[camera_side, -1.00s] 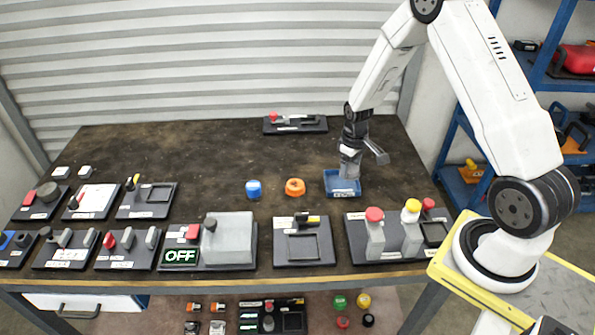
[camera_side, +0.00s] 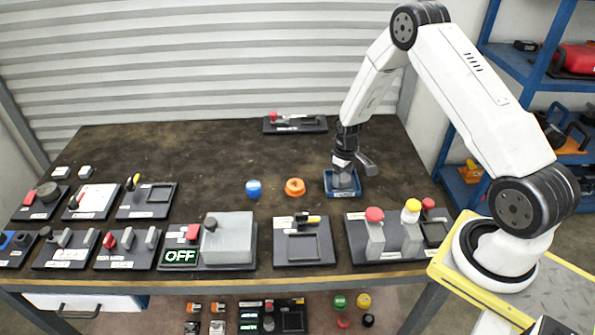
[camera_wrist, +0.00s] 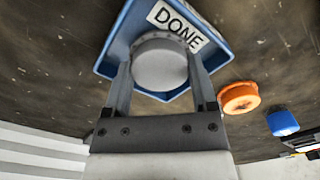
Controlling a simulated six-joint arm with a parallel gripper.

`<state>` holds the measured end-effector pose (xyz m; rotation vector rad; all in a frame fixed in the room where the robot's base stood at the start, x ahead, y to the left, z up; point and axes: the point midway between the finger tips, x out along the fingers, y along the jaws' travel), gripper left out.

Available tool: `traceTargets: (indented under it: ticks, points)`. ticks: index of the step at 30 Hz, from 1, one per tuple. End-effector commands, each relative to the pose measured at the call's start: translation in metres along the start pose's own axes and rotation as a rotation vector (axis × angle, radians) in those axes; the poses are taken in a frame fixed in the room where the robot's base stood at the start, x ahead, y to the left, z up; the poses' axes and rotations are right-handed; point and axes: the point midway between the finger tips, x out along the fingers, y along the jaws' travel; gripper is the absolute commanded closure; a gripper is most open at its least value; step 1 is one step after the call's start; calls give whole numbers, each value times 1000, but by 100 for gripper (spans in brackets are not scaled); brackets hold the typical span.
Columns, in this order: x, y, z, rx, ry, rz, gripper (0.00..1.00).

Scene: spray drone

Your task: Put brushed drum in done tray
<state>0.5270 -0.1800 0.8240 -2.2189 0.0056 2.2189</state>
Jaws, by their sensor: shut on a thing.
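The brushed drum (camera_wrist: 160,65) is a pale grey round piece between my gripper's two fingers in the wrist view. My gripper (camera_wrist: 160,72) is shut on it. The blue done tray (camera_wrist: 118,42), with a white DONE label, lies directly around and beneath the drum in that view. In the side view my gripper (camera_side: 343,182) points down into the done tray (camera_side: 330,192). The drum shows as a grey shape between the fingers there. I cannot tell whether the drum touches the tray floor.
An orange ring-like piece (camera_side: 295,187) and a blue piece (camera_side: 253,188) stand left of the tray. A black board with red and yellow knobs (camera_side: 400,235) lies in front. The table behind the tray is mostly clear, with a small switch board (camera_side: 295,124) at the back.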

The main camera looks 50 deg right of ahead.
Motion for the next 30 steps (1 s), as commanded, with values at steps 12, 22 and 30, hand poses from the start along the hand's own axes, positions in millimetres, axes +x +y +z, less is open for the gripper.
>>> traceTargets:
  ticks: [12,22,30]
  points:
    - [6,0,0,0,0,0,94]
    - [9,0,0,0,1,0,0]
    - [6,0,0,0,0,0,0]
